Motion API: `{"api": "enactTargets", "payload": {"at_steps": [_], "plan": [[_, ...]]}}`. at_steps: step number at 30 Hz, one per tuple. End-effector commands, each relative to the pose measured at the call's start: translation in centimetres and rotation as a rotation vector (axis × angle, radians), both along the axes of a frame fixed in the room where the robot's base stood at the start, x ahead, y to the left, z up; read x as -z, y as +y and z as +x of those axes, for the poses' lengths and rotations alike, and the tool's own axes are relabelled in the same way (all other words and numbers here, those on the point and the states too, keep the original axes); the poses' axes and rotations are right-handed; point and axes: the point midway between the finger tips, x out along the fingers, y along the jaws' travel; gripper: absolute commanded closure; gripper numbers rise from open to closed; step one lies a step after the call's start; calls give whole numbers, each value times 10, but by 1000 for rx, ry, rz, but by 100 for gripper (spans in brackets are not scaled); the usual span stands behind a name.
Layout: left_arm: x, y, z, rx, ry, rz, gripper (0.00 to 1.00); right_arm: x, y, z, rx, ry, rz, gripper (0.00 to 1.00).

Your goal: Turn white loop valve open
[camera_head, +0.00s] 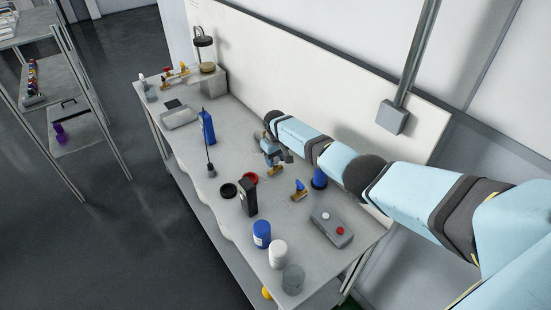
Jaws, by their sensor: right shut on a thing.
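My right arm reaches in from the right, and my right gripper (275,158) points down at the bench, shut on the top of a small brass valve (276,171). The gripper hides the valve's handle, so I cannot see a white loop or which way it is turned. A second brass valve with a blue handle (299,189) stands a little nearer, to the right. My left gripper is not in view.
The grey bench (205,245) holds a blue bottle (262,235), a white bottle (278,254), a clear jar (293,279), a grey button box (332,227) and a black upright device (248,198). More small valves (183,69) lie at the far end. A shelf rack stands left.

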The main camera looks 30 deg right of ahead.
Motion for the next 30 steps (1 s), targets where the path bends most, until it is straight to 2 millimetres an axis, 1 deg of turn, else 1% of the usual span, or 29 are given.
{"api": "enactTargets", "payload": {"at_steps": [3, 4, 5, 6, 7, 15, 19, 23, 30], "plan": [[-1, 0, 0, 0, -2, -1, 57, -1, 1, 1, -1, -3, 0, 80], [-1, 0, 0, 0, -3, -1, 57, -1, 1, 1, -1, -3, 0, 52], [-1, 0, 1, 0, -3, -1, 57, -1, 1, 1, -1, -3, 0, 45], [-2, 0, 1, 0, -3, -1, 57, -1, 1, 1, -1, -3, 0, 36], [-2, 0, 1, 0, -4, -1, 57, -1, 1, 1, -1, -3, 0, 31], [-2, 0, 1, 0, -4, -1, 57, -1, 0, 0, -1, -2, 0, 31], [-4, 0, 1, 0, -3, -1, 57, -11, 0, 1, -2, -2, 0, 31], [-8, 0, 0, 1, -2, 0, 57, -34, 0, 1, -3, -5, 0, 31], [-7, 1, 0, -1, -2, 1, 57, -89, 0, 1, -3, -5, 0, 31]]}}
